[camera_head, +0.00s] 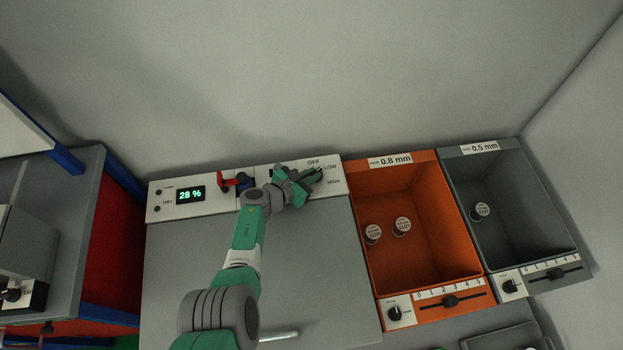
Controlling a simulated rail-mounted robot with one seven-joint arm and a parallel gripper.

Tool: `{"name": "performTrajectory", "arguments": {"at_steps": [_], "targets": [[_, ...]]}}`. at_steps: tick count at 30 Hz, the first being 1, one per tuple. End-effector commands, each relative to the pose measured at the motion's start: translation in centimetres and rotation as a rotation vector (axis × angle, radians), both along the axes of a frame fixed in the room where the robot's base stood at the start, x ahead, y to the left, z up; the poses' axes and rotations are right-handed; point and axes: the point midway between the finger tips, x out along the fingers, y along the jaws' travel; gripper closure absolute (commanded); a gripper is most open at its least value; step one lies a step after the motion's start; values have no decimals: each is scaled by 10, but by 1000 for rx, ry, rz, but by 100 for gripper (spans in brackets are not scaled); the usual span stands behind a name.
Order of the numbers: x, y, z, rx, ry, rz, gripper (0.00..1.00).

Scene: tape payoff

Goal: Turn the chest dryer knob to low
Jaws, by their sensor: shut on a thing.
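The chest dryer's pale control panel (165,209) runs along the back of a grey lid (200,260), with a green "28 %" display (190,195) on its left. At its right end the labels OFF, LOW and HIGH fan around the dark dryer knob (318,174). My gripper (312,178) is at this knob, shut on it, with my green and grey arm reaching up from the bottom. The gripper hides most of the knob, so I cannot tell which label it points to.
A red handle (232,182) and a small dark blue part sit mid-panel, left of my gripper. An orange bin (437,265) marked 0.8 mm holds spools; a grey bin (541,215) marked 0.5 mm stands farther right. A red-sided cabinet (105,245) stands left.

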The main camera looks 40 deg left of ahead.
Motion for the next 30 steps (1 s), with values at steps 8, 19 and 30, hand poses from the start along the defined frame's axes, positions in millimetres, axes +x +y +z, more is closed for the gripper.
{"name": "performTrajectory", "arguments": {"at_steps": [8, 19, 30], "targets": [[0, 3, -1, 0, -1, -74, 100], [0, 2, 0, 0, 1, -89, 100], [0, 2, 0, 0, 1, -88, 66]]}}
